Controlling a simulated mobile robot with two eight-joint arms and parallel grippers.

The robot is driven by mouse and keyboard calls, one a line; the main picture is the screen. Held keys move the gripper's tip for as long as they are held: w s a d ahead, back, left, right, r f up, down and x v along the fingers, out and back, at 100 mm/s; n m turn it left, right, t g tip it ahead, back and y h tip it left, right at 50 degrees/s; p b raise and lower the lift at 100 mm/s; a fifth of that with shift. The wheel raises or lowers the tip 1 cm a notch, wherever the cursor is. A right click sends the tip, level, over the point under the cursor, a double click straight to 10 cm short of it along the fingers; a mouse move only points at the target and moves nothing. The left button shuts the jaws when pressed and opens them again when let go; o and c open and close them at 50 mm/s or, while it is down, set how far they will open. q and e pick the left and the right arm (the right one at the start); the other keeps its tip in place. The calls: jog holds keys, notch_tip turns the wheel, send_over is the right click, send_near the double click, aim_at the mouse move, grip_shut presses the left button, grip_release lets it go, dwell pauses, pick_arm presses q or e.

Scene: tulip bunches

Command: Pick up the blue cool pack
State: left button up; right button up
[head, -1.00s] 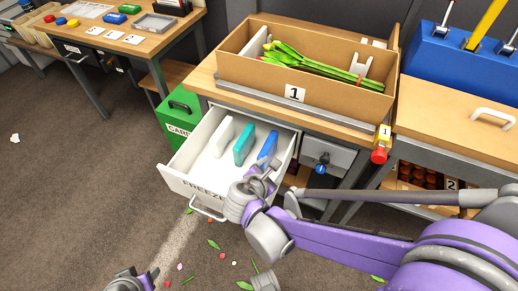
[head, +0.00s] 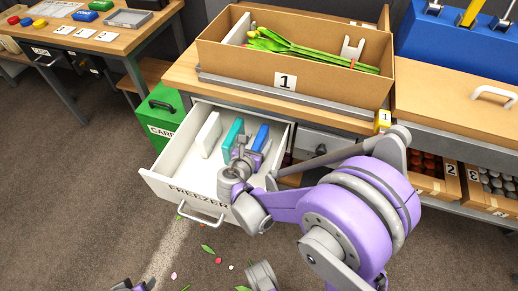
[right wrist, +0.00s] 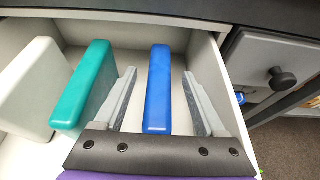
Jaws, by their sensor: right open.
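The blue cool pack (head: 261,138) stands on edge in the open white freezer drawer (head: 168,188), at the right of a row of packs. In the right wrist view the blue pack (right wrist: 158,90) stands between the fingers of my right gripper (right wrist: 155,105), with a gap on both sides. My right gripper (head: 247,155) is open, and in the head view it covers the near part of the pack. A teal pack (head: 232,138) and a white pack (head: 208,134) stand to the left. At the bottom edge a small part of my left gripper (head: 135,286) shows; its jaw state is unclear.
The teal pack (right wrist: 85,85) stands just left of the left finger. The drawer's right wall (right wrist: 218,85) is close to the right finger. A cardboard box (head: 240,73) with tulips stands on the table above. A green box (head: 163,112) stands left of the drawer.

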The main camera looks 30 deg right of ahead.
jog(key=shift+x, duration=1.2)
grip_shut()
